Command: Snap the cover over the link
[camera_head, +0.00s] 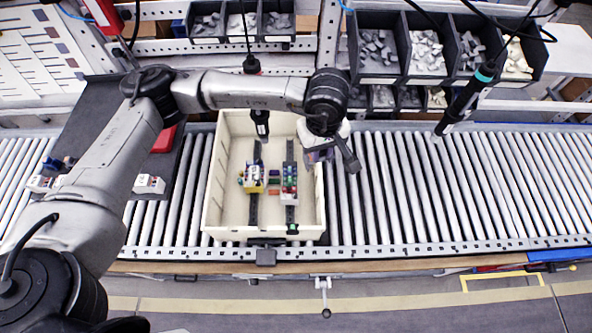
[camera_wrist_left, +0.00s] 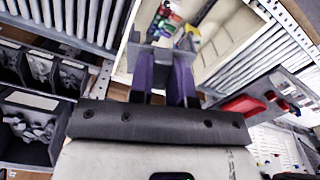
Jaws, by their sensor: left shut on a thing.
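My left gripper (camera_head: 332,156) is over the right wall of the cream crate (camera_head: 213,195). In the left wrist view its purple fingers (camera_wrist_left: 162,85) are shut on a grey piece (camera_wrist_left: 160,54), which I take to be the cover. In the head view a dark grey bar-like part (camera_head: 349,154) shows at the fingertips. The crate holds two dark rails with a yellow-white module (camera_head: 253,179) on the left one and a white-grey module (camera_head: 289,186) on the right one. The gripper is apart from both modules. I cannot tell which part is the link. My right gripper is not in view.
A black screwdriver (camera_head: 262,124) hangs on a cable over the crate, and another (camera_head: 462,104) hangs to the right. Bins of parts (camera_head: 425,48) stand behind the conveyor. The rollers (camera_head: 460,190) right of the crate are clear. A dark tray (camera_head: 103,140) lies left.

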